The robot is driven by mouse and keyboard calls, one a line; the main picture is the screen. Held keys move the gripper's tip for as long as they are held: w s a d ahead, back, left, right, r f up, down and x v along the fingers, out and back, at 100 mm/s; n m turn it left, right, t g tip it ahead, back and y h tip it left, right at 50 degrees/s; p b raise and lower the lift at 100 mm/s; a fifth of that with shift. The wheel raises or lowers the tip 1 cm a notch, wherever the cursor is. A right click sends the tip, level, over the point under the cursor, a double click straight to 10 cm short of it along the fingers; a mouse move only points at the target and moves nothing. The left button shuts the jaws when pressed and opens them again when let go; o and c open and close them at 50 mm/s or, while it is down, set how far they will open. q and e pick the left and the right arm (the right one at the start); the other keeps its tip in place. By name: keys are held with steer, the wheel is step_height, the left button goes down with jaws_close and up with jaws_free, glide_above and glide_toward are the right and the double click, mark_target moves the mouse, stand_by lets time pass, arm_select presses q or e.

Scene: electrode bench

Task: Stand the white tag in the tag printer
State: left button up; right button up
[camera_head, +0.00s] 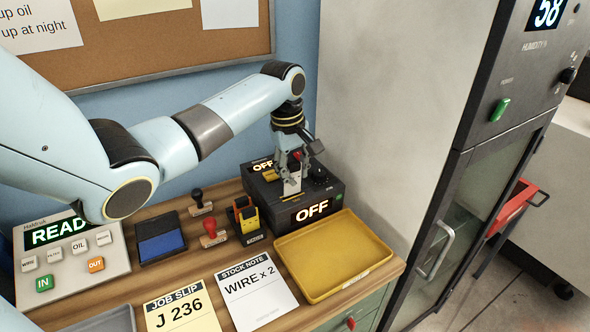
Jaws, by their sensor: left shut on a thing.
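My left gripper (292,168) reaches in from the upper left and is shut on the white tag (292,184). The tag hangs upright below the fingers, over the top of a black machine (335,190). The machine has a lit OFF display (311,210) on its front and a dark knob on top; it may be the tag printer. I cannot tell whether the tag's lower edge touches the machine or sits in a slot. A second OFF display (263,166) shows behind, left of the gripper. My right gripper is not in view.
A yellow tray (330,285) lies empty before the machine. Left of it stand a yellow-and-black device (246,218), a red-handled stamp (211,232), a dark-handled stamp (199,202) and a blue pad (161,246). A tall glass-doored cabinet (440,220) stands at right.

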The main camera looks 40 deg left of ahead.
mark_target(296, 192)
arm_select(q)
steer(key=shift+f+b, duration=0.35)
steer(key=shift+f, duration=1.25)
steer(key=o, duration=1.1)
steer(key=r, duration=0.4)
steer(key=s+r, duration=0.1)
steer(key=r, duration=0.7)
steer(key=shift+s+a, duration=0.2)
steer(key=shift+f, duration=0.1)
